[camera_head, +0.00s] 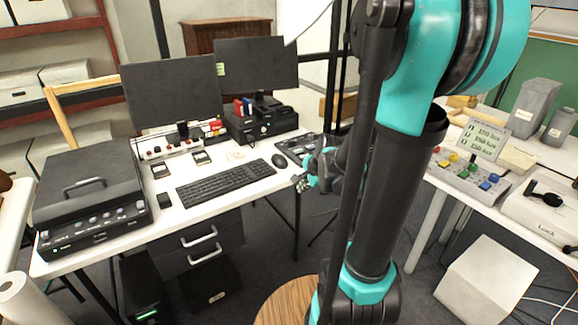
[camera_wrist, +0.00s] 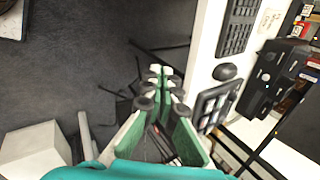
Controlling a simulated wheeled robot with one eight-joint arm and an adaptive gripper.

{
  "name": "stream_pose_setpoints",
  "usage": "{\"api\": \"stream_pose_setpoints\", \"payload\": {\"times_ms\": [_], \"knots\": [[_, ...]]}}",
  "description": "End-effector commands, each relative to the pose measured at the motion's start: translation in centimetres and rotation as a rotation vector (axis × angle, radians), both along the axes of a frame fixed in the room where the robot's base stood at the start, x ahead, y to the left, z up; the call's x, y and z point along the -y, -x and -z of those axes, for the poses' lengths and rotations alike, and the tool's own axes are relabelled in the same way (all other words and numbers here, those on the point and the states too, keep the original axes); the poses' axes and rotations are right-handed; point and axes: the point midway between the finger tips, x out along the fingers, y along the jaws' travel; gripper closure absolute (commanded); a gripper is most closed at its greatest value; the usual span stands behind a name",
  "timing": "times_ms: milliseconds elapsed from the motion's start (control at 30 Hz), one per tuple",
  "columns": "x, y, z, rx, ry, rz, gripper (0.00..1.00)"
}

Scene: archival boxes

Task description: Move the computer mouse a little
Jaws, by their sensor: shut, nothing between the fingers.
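The computer mouse (camera_head: 278,160) is a small dark oval on the white desk (camera_head: 160,228), just right of the keyboard (camera_head: 226,184). In the wrist view the mouse (camera_wrist: 226,72) lies on the white desk top, to the right of my fingertips. My gripper (camera_head: 303,182) is near the desk's right edge in the head view, to the right of the mouse and apart from it. In the wrist view my gripper (camera_wrist: 160,72) has its fingers together, with nothing between them, over the dark floor beside the desk edge.
A dark button panel (camera_head: 297,147) lies just beyond the mouse. Two monitors (camera_head: 172,92) stand at the back. A black case (camera_head: 88,195) is at the desk's left. A control box (camera_head: 468,180) stands on the right table. Floor shows between the tables.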

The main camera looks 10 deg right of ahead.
Motion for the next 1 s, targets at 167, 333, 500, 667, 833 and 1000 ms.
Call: {"api": "stream_pose_setpoints", "payload": {"times_ms": [167, 333, 500, 667, 833, 1000], "knots": [[1.2, -5.8, -0.1, -0.030, -0.302, 0.400, 1.00], [2.5, -10.6, 0.3, -0.075, -0.596, 0.755, 1.00], [3.8, -13.8, 0.7, -0.121, -0.813, 0.996, 1.00], [4.2, -15.0, 1.0, -0.143, -0.903, 1.092, 1.00], [4.0, -15.7, 1.6, -0.148, -0.914, 1.104, 1.00], [3.4, -17.1, 3.1, -0.148, -0.913, 1.103, 1.00]]}}
